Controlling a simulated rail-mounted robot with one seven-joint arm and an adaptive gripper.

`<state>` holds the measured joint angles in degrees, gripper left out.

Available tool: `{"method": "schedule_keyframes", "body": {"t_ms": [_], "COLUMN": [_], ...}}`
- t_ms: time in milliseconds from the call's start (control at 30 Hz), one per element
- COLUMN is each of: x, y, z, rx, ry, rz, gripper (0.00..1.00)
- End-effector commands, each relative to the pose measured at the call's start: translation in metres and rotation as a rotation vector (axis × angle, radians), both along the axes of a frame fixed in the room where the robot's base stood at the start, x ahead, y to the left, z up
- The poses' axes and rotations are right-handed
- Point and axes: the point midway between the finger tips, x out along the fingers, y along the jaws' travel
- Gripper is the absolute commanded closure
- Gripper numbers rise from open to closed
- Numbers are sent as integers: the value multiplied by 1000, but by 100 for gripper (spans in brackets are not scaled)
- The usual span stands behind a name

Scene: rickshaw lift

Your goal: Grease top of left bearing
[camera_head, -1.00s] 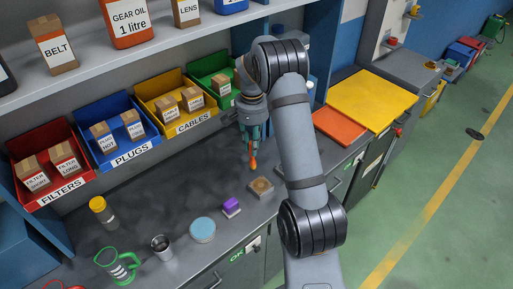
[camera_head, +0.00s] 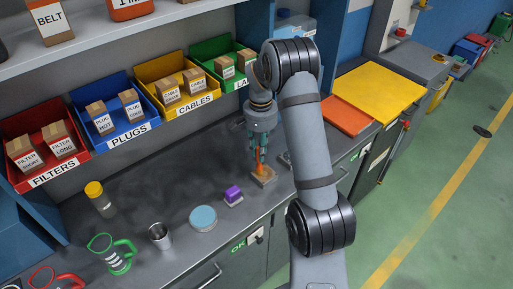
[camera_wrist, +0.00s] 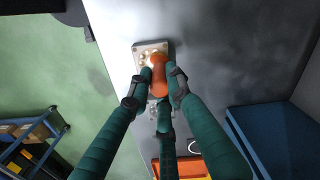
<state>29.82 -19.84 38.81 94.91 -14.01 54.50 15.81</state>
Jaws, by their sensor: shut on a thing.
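My gripper (camera_head: 261,148) has green fingers and is shut on an orange tool (camera_head: 260,162). In the wrist view, my gripper (camera_wrist: 162,75) has its fingers around the same orange tool (camera_wrist: 160,76). The tool's tip is directly over a small square bearing block (camera_head: 263,179) on the grey bench; I cannot tell whether it touches. That block also shows in the wrist view (camera_wrist: 140,50), with the tool covering part of it. A second grey piece (camera_head: 285,158) lies just right of it, partly hidden behind my arm.
Left along the bench are a purple-topped block (camera_head: 233,195), a round blue-lidded tin (camera_head: 203,218), a metal cup (camera_head: 159,236), a green-handled jug (camera_head: 112,254) and a yellow-capped bottle (camera_head: 99,199). Labelled bins (camera_head: 196,101) line the back. An orange board (camera_head: 347,115) is at right.

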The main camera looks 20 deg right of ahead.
Motion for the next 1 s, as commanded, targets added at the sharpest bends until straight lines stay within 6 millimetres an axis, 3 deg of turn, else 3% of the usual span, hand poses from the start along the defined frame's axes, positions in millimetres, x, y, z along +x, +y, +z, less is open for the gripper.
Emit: {"method": "schedule_keyframes", "body": {"t_ms": [600, 1000], "x": [-52, -22], "y": [-11, -9], "z": [0, 2], "rx": [0, 1], "ry": [0, 2], "rz": [6, -2], "gripper": [100, 100]}}
